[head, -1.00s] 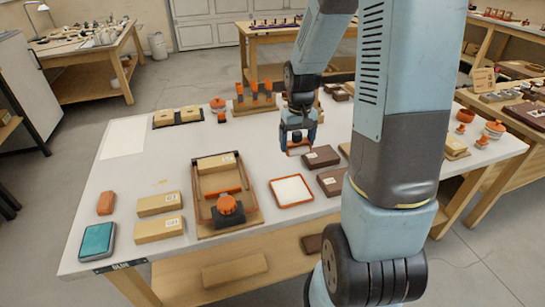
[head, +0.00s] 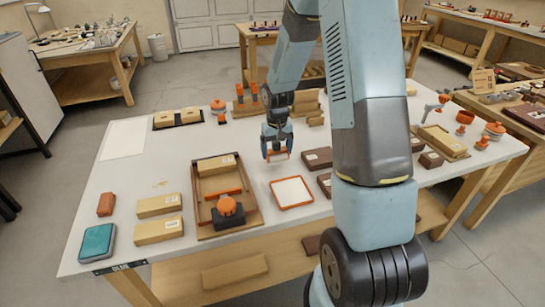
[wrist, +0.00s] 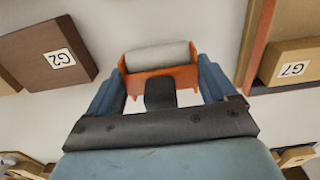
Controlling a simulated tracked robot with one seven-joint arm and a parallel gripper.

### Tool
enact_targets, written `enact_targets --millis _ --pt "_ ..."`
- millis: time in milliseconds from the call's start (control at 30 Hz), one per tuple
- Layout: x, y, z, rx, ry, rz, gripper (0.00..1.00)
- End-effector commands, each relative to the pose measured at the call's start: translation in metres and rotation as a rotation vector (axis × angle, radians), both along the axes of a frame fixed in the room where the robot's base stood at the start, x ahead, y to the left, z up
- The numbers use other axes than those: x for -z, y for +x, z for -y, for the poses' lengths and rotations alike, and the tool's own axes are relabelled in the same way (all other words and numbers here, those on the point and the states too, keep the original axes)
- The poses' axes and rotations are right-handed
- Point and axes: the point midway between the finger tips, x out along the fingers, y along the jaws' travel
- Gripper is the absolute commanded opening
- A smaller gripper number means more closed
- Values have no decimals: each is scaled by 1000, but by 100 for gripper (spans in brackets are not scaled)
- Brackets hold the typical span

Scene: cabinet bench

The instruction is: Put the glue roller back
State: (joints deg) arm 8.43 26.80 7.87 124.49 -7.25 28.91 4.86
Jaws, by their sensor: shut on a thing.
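My gripper (head: 277,153) is shut on the glue roller and holds it over the bench, between the wooden tray on the left and the dark boxes on the right. In the wrist view the glue roller (wrist: 158,57) has a pale cylinder in an orange frame between my fingers (wrist: 160,88). In the head view only a small orange and pale part of it shows. A white, orange-rimmed shallow tray (head: 275,194) lies on the bench nearer the front. I cannot tell how high the roller is above the bench.
A wooden tray (head: 202,213) holds a tan box (head: 217,165) and an orange-knobbed dark tool (head: 228,207). Dark brown boxes (head: 318,158) lie right of my gripper. Tan boxes (head: 158,230) and a teal box (head: 97,243) are at front left. The left bench middle is mostly clear.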

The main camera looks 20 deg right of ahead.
Motion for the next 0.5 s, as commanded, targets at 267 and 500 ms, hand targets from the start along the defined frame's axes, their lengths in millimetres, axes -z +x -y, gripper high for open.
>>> enact_targets --millis 267,500 --pt "26 -2 0 2 0 -2 60" --pt "27 -2 1 2 0 -3 60"
